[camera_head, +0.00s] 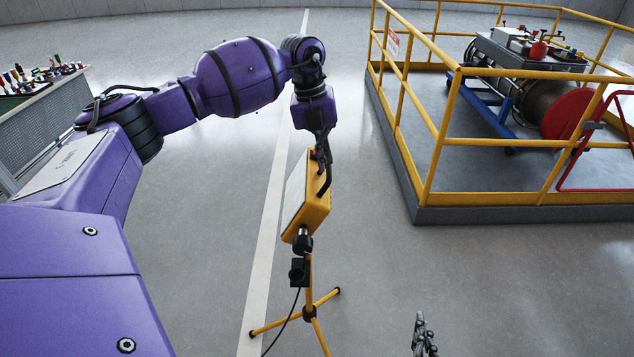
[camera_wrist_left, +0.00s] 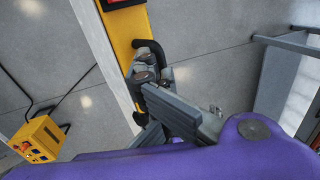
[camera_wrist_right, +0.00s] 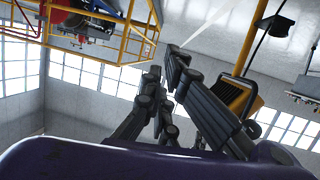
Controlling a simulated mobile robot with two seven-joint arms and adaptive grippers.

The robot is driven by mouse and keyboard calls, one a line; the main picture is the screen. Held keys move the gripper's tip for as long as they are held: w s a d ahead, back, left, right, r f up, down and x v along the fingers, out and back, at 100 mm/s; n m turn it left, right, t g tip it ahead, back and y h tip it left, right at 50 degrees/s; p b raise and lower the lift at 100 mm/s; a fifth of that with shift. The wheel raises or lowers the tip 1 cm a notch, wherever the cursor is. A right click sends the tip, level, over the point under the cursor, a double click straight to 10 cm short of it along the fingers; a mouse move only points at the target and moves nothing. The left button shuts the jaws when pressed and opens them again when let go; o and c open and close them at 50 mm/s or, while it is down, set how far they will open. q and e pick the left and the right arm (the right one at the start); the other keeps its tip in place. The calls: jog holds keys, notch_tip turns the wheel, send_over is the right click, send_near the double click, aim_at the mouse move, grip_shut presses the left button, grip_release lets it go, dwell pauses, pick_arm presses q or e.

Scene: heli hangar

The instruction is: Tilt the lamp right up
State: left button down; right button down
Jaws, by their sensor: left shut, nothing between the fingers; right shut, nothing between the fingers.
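The lamp (camera_head: 318,208) has a yellow box body with a pale front panel facing left, and stands on a yellow tripod (camera_head: 309,285) in the middle of the head view. Its panel leans, with the upper end to the right. A black handle (camera_head: 326,183) sits on its right side. My left gripper (camera_head: 322,158) is shut and empty at the lamp's top, close beside the handle. In the left wrist view the handle (camera_wrist_left: 155,50) lies right by the fingers (camera_wrist_left: 148,80); contact is unclear. My right gripper (camera_head: 424,335) is shut and empty, low and right of the tripod.
A yellow railing (camera_head: 445,120) on a grey platform encloses a winch with a red drum (camera_head: 570,112) at right. A grey bench with tools (camera_head: 45,90) stands at far left. A black cable (camera_head: 284,325) trails from the lamp. The floor around the tripod is otherwise clear.

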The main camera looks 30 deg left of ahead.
jog(key=w+a+r+n+t+y, duration=0.1)
jog(key=w+a+r+n+y, duration=0.2)
jog(key=a+r, duration=0.45)
jog(key=w+a+r+n+y, duration=0.2)
jog(key=a+r+n+y, duration=0.15)
jog(key=a+r, duration=0.35)
jog(key=s+a+r+n+y, duration=0.25)
jog(key=a+r+n, duration=0.3)
jog(key=a, duration=0.35)
pick_arm(q)
jog(key=shift+s, duration=0.1)
pick_arm(e)
jog(key=n+g+y, duration=0.2)
jog(key=n, duration=0.3)
send_over(317, 205)
jog(key=shift+r, duration=0.45)
